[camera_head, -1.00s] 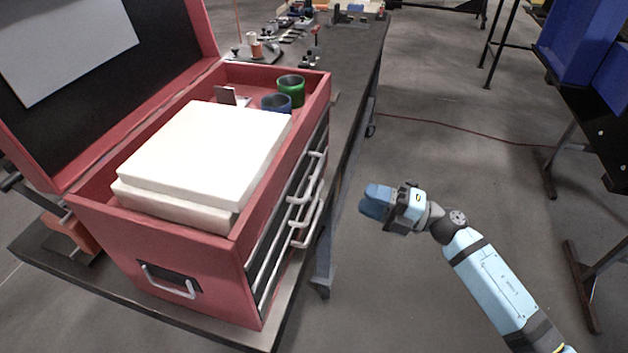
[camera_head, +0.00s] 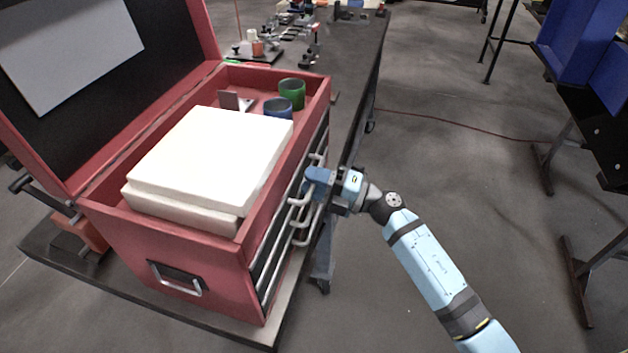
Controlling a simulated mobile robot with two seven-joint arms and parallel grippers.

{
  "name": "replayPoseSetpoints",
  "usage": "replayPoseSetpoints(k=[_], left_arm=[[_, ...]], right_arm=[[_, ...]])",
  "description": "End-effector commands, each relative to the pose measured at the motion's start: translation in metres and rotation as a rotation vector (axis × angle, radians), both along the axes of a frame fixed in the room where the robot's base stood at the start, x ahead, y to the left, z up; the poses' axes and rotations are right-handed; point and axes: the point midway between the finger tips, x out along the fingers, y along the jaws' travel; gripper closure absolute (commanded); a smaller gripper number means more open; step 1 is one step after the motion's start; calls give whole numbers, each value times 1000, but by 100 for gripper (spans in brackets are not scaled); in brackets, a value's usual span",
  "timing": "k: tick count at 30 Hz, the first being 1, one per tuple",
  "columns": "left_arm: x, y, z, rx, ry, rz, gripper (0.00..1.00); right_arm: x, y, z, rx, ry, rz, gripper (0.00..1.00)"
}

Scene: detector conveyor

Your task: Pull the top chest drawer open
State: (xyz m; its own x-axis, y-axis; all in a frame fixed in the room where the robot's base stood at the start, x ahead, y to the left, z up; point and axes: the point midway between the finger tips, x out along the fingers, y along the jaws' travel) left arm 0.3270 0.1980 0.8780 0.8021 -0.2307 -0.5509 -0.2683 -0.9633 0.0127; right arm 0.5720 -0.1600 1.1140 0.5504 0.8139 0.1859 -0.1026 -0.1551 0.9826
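A red tool chest (camera_head: 185,240) stands on the dark table with its lid raised. Its drawer fronts with several silver handles face right. The top drawer handle (camera_head: 299,198) runs along the upper part of that side, and the drawers look closed. My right gripper (camera_head: 310,183) is at the chest's right side, with its blue fingers at the upper handles. The fingers overlap the handle in the view, and I cannot tell whether they are shut on it. My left gripper is not in view.
White boxes (camera_head: 210,155), a green cup (camera_head: 292,93) and a blue cup (camera_head: 278,107) are in the chest's open top. The table (camera_head: 362,95) extends behind with small parts on it. Blue bins (camera_head: 580,45) stand at right. The floor between is mostly clear, with a red cable.

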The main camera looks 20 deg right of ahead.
Motion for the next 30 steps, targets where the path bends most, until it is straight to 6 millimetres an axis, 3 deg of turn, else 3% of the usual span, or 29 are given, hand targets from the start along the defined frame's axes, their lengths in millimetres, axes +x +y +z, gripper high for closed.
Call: replayPoseSetpoints(k=[1, 6, 17, 23, 30], left_arm=[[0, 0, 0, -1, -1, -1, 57], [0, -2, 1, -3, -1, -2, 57], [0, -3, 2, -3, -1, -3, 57], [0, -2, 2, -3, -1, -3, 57], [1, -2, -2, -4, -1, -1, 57]], right_arm=[[0, 0, 0, 0, 0, 0, 64], [0, 0, 0, 0, 0, 0, 100], [-5, -8, -1, -1, 2, 0, 100], [-23, -34, -2, -4, 3, 1, 100], [-55, -80, -3, -6, 4, 1, 100]])
